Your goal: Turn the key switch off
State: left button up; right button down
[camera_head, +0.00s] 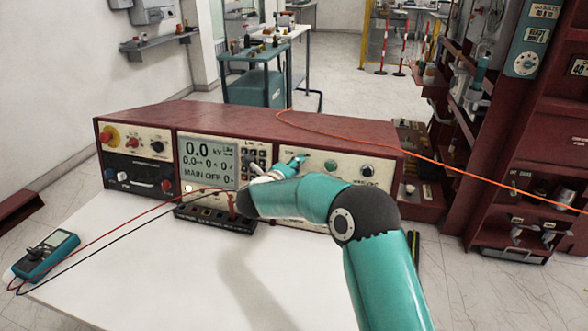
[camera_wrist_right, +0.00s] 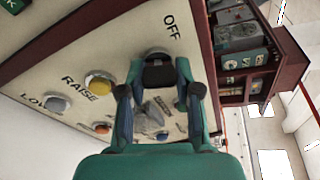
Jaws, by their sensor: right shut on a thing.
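The red control console (camera_head: 250,118) stands on the white table, with the beige panel at its right part. My right gripper (camera_head: 302,159) reaches this panel, left of the green lamp. In the right wrist view, my right gripper (camera_wrist_right: 160,76) has its dark fingertips closed together at the panel, beside the OFF label. They are shut on the key switch (camera_wrist_right: 157,52), whose round metal rim shows just beyond the tips. The key itself is mostly hidden between the fingers, so its angle cannot be told. My left gripper is not in view.
A yellow button (camera_wrist_right: 100,83) and a pale button (camera_wrist_right: 56,104) sit near the fingers. The display (camera_head: 208,161) reads MAIN OFF. A teal multimeter (camera_head: 46,255) lies at the left, with red and black leads crossing the table. An orange cable (camera_head: 430,158) runs over the console.

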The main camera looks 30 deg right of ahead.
jog(key=n, duration=0.3)
jog(key=shift+n+t, duration=0.3)
jog(key=shift+n, duration=0.1)
jog(key=n, duration=0.4)
jog(key=shift+h, duration=0.3)
jog(key=n, duration=0.2)
jog(key=n+t+p, duration=0.1)
jog(key=n, duration=0.2)
jog(key=shift+a+f+t, duration=0.1)
jog(key=shift+t, duration=0.2)
jog(key=shift+n, duration=0.6)
jog(key=shift+f+y, duration=0.15)
jog(key=shift+y, duration=0.25)
jog(key=c, duration=0.8)
grip_release()
jog(key=shift+w, duration=0.1)
jog(key=shift+r, duration=0.25)
